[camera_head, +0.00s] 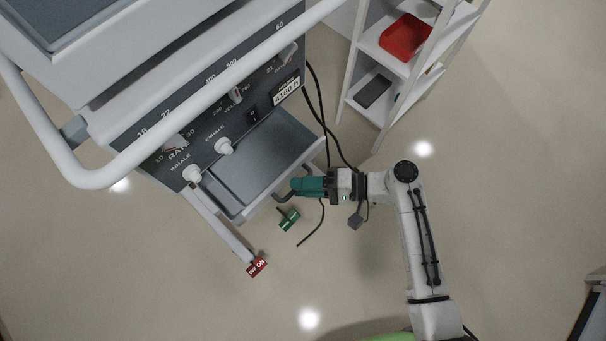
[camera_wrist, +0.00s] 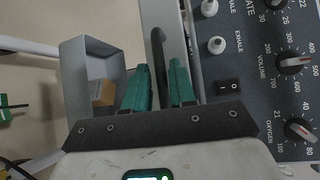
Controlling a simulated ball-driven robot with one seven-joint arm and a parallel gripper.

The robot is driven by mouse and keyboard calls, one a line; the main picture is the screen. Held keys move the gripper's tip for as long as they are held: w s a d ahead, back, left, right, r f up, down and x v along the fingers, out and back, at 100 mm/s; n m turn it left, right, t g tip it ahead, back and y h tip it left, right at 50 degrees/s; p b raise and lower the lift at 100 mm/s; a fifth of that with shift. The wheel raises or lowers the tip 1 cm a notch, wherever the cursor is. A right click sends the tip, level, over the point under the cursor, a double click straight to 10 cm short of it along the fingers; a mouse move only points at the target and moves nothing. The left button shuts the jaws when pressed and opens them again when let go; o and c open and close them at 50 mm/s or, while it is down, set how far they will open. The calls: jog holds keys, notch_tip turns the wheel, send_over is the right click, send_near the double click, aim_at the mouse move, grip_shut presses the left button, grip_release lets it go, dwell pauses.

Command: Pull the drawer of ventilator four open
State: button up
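The grey drawer (camera_head: 258,160) of the ventilator (camera_head: 120,95) stands pulled out below the control panel, and its tray looks empty in the head view. A dark bar handle (camera_head: 283,195) is on its front. My gripper (camera_head: 292,189) with teal fingers is at this handle. In the wrist view the handle (camera_wrist: 158,45) runs between the two fingers of my gripper (camera_wrist: 159,75) and fills most of the narrow gap. The fingers look shut on it, though contact is partly hidden. The panel knobs (camera_wrist: 295,62) are at the right of the wrist view.
A thick white rail (camera_head: 200,103) curves in front of the ventilator. A white leg ends in a red ON/OFF tag (camera_head: 257,267). A green block (camera_head: 289,220) and black cables lie nearby. Shelves with a red bin (camera_head: 405,37) stand upper right. The wrist view shows a brown block (camera_wrist: 103,92).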

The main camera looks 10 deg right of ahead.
jog(key=shift+o, duration=1.1)
jog(key=shift+d, duration=0.1)
jog(key=v, duration=1)
jog(key=shift+d+b, duration=0.35)
jog(key=shift+b, duration=0.1)
